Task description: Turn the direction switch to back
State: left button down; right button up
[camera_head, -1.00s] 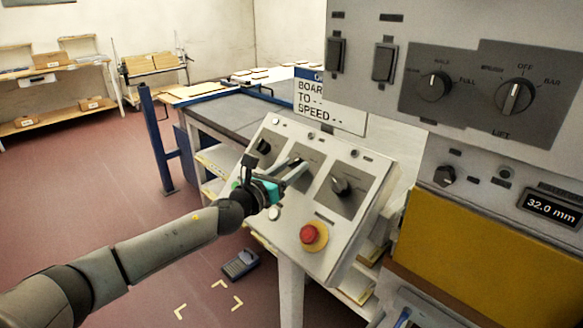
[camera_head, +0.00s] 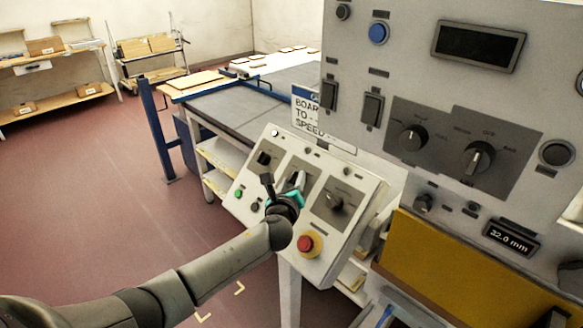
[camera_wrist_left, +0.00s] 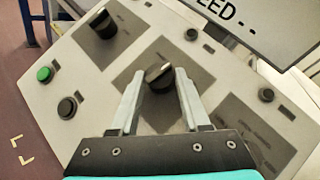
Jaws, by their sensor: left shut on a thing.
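A sloped grey console (camera_head: 262,217) carries three black rotary knobs on dark plates. The middle knob (camera_wrist_left: 158,77) sits between the fingers of my left gripper (camera_wrist_left: 158,95), which is shut on it. In the head view my left gripper (camera_head: 296,182) reaches the middle plate from below and hides most of that knob. The left knob (camera_head: 264,158) and the right knob (camera_head: 335,201) stand free; the left one also shows in the wrist view (camera_wrist_left: 103,23). The plate lettering is too small to read, so I cannot tell which knob is the direction switch. My right gripper is out of view.
A red emergency button (camera_head: 308,244) is on the console, close to my left arm. A green button (camera_wrist_left: 45,74) and a black button (camera_wrist_left: 67,107) are left of the knobs. A tall grey panel (camera_head: 440,95) stands at the right. Open floor lies at the left.

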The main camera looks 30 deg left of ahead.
pick_arm(q)
jog(key=n+g+y+p, duration=0.1)
jog(key=n+p, duration=0.1)
jog(key=r+n+g+y+p, duration=0.1)
jog(key=n+p, duration=0.1)
jog(key=shift+w+d+g, duration=0.15)
jog(key=shift+d+g, duration=0.05)
jog(key=shift+g, duration=0.1)
jog(key=shift+w+n+g+y+p, duration=0.1)
jog(key=shift+n+g+y+p, duration=0.2)
jog(key=shift+n+g+p, duration=0.6)
jog(key=n+g+p, duration=0.1)
jog(key=n+g, duration=0.1)
jog(key=n, duration=0.1)
jog(key=shift+w+d+r, duration=0.1)
jog(key=shift+w, duration=0.05)
jog(key=shift+n+g+p, duration=0.5)
jog(key=shift+n+g, duration=0.1)
jog(key=shift+n, duration=0.2)
jog(key=shift+c, duration=2)
grip_release()
